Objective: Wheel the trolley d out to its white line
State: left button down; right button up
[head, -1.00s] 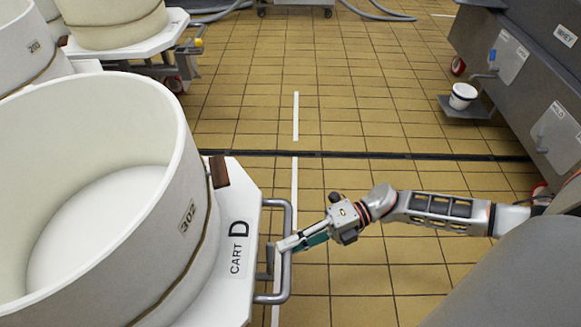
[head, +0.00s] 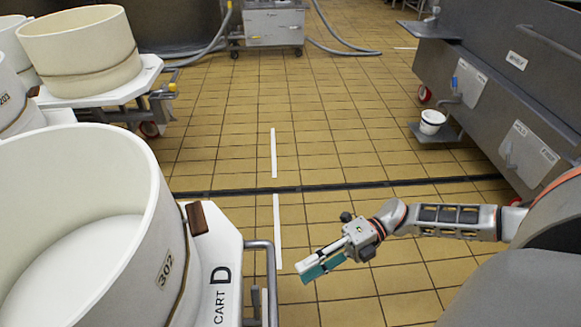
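Trolley d (head: 222,270) is a white cart at the lower left, marked "CART D". It carries a large cream vat (head: 120,235) labelled 302. Its grey tube handle (head: 260,244) is on its right side and overlaps the line of the white floor marking (head: 277,232) in the picture. The lower part of the trolley is out of frame. My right gripper (head: 306,271) is just right of the handle, with a visible gap and nothing seen in it. Its white and teal fingers look close together, so its opening is unclear. My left gripper is out of view.
Another cart (head: 150,72) with a vat (head: 80,60) stands behind at the upper left. A dark drain strip (head: 350,186) crosses the tiles. Grey machinery (head: 480,105) with a white bucket (head: 432,121) stands at right. The tiled middle is clear.

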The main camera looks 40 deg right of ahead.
jog(key=shift+v, duration=1.5)
